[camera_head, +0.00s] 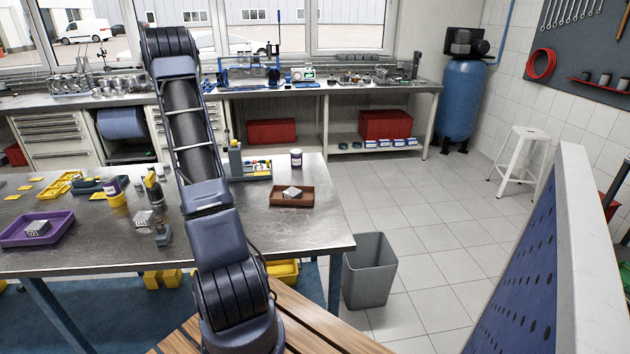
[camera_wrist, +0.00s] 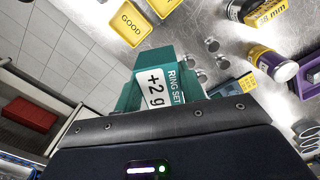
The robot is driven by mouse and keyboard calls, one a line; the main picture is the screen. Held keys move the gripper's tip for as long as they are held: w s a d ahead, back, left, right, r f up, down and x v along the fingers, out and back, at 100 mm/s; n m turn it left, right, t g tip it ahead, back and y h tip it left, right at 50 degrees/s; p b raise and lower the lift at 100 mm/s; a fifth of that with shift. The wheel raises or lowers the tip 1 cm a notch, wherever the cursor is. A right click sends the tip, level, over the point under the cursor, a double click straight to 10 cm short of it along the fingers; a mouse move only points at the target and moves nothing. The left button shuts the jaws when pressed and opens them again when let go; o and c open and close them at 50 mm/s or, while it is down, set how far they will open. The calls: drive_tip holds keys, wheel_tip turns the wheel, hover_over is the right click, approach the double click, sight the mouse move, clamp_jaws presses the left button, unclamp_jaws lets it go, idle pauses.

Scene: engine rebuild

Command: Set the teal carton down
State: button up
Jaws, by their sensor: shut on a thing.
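The teal carton (camera_wrist: 150,62) is in the wrist view, tilted in the picture, with a white label reading "RING SET" and "+2 g". My gripper (camera_wrist: 165,112) is shut on it; its dark body covers the carton's lower part. Steel table surface shows past the carton. I cannot tell the gap between carton and table. In the head view my arm rises across the steel table (camera_head: 300,232); I cannot make out the gripper or carton there.
In the wrist view, a yellow "GOOD" tray (camera_wrist: 120,28), small metal rounds (camera_wrist: 206,66) and a purple-banded can (camera_wrist: 270,62) surround the carton. In the head view, a purple tray (camera_head: 62,232) is left and a brown tray (camera_head: 292,204) right. The table's front right is bare.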

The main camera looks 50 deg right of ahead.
drive_tip(key=s+d+m, duration=0.3)
drive_tip(key=s+d, duration=0.7)
drive_tip(key=d, duration=0.2)
drive_tip(key=s+d+m, duration=0.3)
drive_tip(key=s+d, duration=0.4)
drive_tip(key=s, duration=0.6)
drive_tip(key=s+d+f+m, duration=0.1)
drive_tip(key=s+d+m, duration=0.35)
drive_tip(key=s, duration=0.75)
drive_tip(key=s+d+m, duration=0.2)
drive_tip(key=s+d, duration=0.6)
drive_tip(key=s, duration=0.5)
wheel_tip(320, 180, down, 19)
drive_tip(key=shift+w+f, duration=0.15)
drive_tip(key=shift+f, duration=0.15)
drive_tip(key=o, duration=1)
drive_tip(key=shift+c, duration=0.2)
wheel_tip(320, 180, up, 12)
